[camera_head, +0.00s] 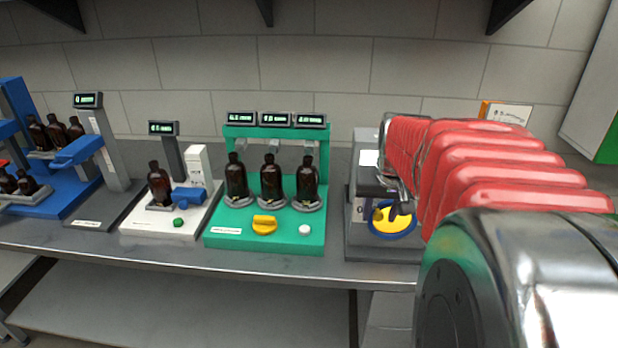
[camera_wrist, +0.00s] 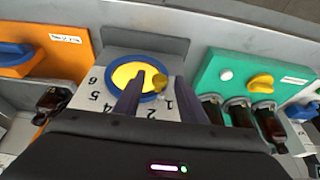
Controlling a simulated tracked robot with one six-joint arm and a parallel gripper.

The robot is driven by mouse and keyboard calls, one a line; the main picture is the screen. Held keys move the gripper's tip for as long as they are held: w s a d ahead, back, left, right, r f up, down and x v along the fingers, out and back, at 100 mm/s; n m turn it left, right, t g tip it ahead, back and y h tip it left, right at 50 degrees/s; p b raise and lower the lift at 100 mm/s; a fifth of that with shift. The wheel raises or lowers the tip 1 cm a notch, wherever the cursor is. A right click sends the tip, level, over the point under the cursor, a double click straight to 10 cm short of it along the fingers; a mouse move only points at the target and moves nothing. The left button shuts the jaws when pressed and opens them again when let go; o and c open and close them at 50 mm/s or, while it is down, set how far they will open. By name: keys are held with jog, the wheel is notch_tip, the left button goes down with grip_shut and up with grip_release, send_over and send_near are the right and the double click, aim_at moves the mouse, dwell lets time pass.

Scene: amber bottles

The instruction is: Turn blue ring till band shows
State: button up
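The blue ring (camera_head: 392,236) surrounds a yellow face on a dark grey station. In the wrist view the ring (camera_wrist: 109,80) lies flat around the yellow disc (camera_wrist: 125,73), beside a white plate (camera_wrist: 97,99) with black numbers. A small yellow knob (camera_wrist: 160,84) stands at the ring's right side. My gripper (camera_wrist: 160,78) is over the ring with its two dark fingers apart. One fingertip overlaps the yellow disc; the other is beyond the ring's right edge. The knob shows between them; I cannot tell whether they touch it. Part of the ring is hidden behind the fingers. I cannot make out a band.
A green station (camera_head: 280,242) with several amber bottles and a yellow knob stands left of the dial station. An orange station (camera_wrist: 82,64) with a blue handle is on its other side. More bottle stations line the bench (camera_head: 300,268). My arm covers the head view's right side.

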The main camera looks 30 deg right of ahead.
grip_shut()
jog(key=shift+s+d, duration=0.1)
jog(key=shift+d, duration=0.05)
jog(key=shift+s+d+r+m+t+y, duration=0.25)
jog(key=shift+d+t+y, duration=0.15)
jog(key=shift+y, duration=0.25)
jog(key=shift+s+d+r+m+t+y, duration=0.15)
jog(key=shift+s+d+t+y, duration=0.2)
jog(key=shift+t+y, duration=0.3)
jog(key=shift+s+d+r+m+t+y, duration=0.2)
jog(key=shift+d+t+y, duration=0.15)
jog(key=shift+y, duration=0.35)
jog(key=shift+o, duration=0.3)
grip_release()
jog(key=v, duration=1.3)
jog(key=shift+s+r, duration=0.25)
jog(key=shift+r, duration=0.05)
